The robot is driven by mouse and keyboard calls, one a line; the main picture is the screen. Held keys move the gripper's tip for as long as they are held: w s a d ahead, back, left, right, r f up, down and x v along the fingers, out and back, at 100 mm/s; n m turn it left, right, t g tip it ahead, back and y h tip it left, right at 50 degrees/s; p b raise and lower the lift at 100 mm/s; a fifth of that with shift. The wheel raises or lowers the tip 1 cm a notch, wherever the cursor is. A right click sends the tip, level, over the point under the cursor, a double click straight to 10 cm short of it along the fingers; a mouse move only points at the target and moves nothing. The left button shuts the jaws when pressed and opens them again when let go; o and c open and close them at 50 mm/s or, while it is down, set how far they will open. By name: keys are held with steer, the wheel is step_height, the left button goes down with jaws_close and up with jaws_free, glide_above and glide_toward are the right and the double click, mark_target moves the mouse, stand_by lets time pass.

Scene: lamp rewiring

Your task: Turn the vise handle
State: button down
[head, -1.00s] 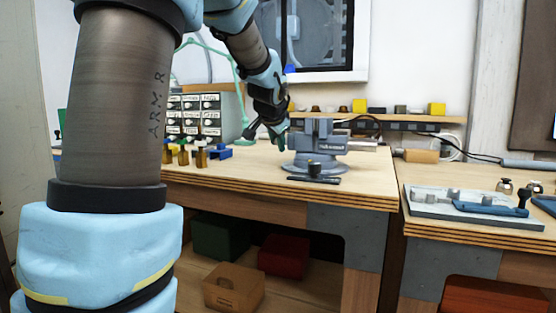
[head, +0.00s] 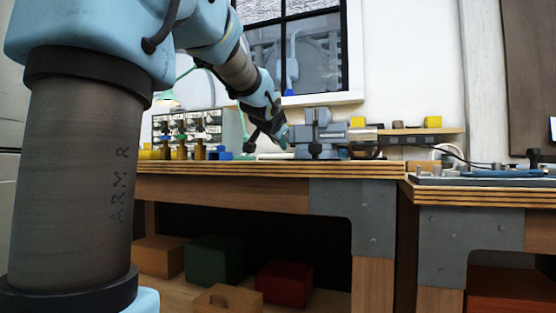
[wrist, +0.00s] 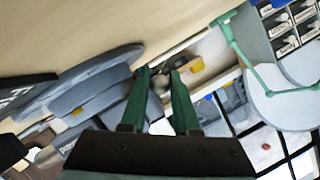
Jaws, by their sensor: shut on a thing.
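The grey-blue vise (head: 322,130) stands on the wooden workbench, right of my gripper (head: 284,137) in the head view. In the wrist view, the vise (wrist: 92,88) lies to the left, and my gripper's two green fingers (wrist: 161,84) reach forward. A small greyish rounded end of the vise handle (wrist: 158,83) shows between the fingertips. The gripper is shut on it at the vise's left side. Most of the handle is hidden by the fingers and the vise body.
Small brass-and-dark posts (head: 199,149) and a blue block (head: 219,154) stand left on the bench. A green lamp arm (wrist: 247,62) and labelled drawers (wrist: 290,25) are nearby. A shelf (head: 425,131) runs behind the vise. A second bench (head: 470,196) is at right.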

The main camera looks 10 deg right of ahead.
steer(key=shift+w+a+t+b, duration=0.2)
steer(key=shift+a+t+b, duration=0.15)
steer(key=shift+b, duration=0.85)
steer(key=c, duration=0.7)
jaws_free()
steer(key=shift+d+f, duration=0.15)
steer(key=shift+o, duration=0.2)
steer(key=shift+s, duration=0.15)
steer(key=v, duration=1)
steer(key=shift+s, duration=0.25)
